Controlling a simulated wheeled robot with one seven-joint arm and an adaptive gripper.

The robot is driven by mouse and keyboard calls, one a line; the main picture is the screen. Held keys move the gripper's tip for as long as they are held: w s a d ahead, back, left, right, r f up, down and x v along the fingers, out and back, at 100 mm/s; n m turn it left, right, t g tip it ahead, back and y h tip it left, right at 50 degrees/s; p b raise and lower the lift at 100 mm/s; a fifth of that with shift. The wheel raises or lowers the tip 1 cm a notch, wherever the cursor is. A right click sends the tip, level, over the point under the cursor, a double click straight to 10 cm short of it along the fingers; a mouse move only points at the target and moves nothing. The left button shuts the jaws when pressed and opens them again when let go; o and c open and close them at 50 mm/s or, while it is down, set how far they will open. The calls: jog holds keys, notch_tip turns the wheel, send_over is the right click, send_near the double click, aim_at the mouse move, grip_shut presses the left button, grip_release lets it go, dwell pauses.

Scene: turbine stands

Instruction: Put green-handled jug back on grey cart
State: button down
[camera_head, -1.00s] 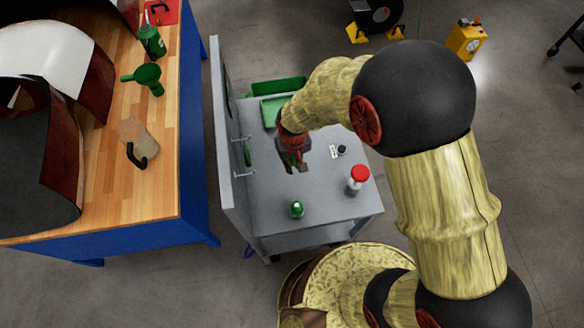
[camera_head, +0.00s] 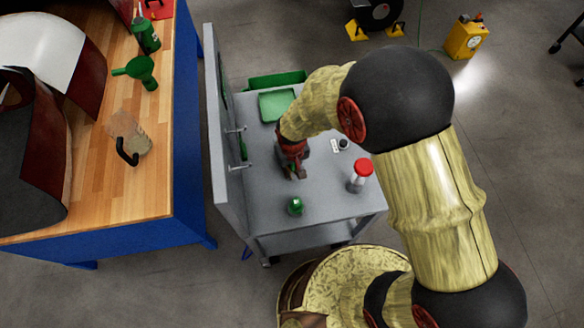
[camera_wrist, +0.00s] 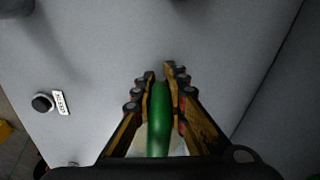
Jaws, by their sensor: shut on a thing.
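The green-handled jug shows in the wrist view as an upright green handle (camera_wrist: 160,112) with a pale, see-through body below it. My gripper (camera_wrist: 160,78) is shut with its fingers on both sides of this handle. In the head view my gripper (camera_head: 294,172) is over the top of the grey cart (camera_head: 335,208), and the jug is mostly hidden behind it and my wrist. I cannot tell whether the jug touches the cart top.
A small green bottle (camera_head: 295,206), a red-capped bottle (camera_head: 360,176), a small dark item (camera_head: 343,144) and a green tray (camera_head: 277,105) are on the cart. A tall panel (camera_head: 222,130) closes its left side.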

jog(key=shift+f, duration=0.45)
jog(key=shift+f+b, duration=0.35)
jog(key=c, duration=1.7)
grip_release()
jog(key=shift+o, duration=0.7)
jog(key=shift+r, duration=0.15)
jog(key=shift+s+r+p, duration=0.2)
jog(key=shift+r+p, duration=2.25)
jog(key=shift+r, duration=1)
